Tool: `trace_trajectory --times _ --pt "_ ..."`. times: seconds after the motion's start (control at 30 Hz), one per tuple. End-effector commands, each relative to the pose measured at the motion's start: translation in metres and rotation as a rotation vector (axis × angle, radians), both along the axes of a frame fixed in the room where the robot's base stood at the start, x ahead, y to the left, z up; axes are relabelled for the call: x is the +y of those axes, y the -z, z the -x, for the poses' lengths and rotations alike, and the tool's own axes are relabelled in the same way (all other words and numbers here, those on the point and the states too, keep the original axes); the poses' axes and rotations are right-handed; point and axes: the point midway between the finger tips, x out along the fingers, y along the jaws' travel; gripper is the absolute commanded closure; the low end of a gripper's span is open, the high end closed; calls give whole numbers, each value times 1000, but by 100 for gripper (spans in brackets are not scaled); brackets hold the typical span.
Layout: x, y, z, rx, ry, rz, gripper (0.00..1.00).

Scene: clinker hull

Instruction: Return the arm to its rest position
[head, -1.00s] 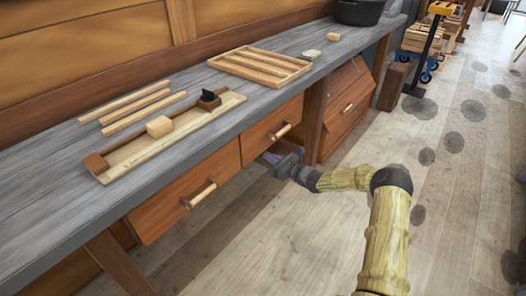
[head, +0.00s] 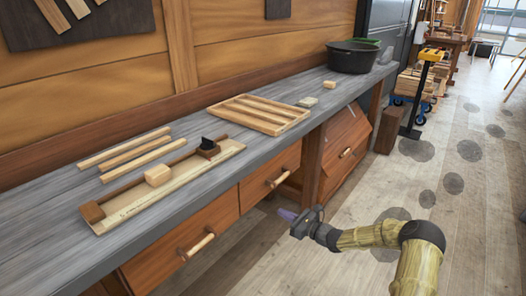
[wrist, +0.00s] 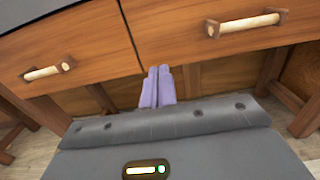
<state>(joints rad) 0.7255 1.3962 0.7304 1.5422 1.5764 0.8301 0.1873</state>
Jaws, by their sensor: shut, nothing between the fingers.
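My gripper (head: 289,215) is at the end of my bamboo-textured arm, in front of the bench and below the level of its top. Its purple fingers are together and empty; they also show in the wrist view (wrist: 157,88). In the wrist view the fingers point toward the bench front, at the lower edge of two wooden drawers. The left drawer (wrist: 85,62) and the right drawer (wrist: 180,22) both look closed. I see no contact between the fingers and the drawers.
The grey bench top (head: 50,240) holds a long tray (head: 190,173) with a wood block, loose wooden strips (head: 135,152), a slatted wooden tray (head: 258,113) and a black tub (head: 352,57). A yellow-topped post (head: 421,90) stands beyond. The wooden floor right of the bench is mostly clear.

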Motion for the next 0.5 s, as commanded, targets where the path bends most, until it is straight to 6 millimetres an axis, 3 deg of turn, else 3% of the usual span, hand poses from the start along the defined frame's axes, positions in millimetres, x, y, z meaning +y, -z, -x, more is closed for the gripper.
trace_trajectory --times 0.17,0.33,0.5 --pt "32 -6 20 -21 -121 120 100" --pt "76 -11 67 -74 -357 372 100" --pt "92 -14 121 -142 -586 644 100"
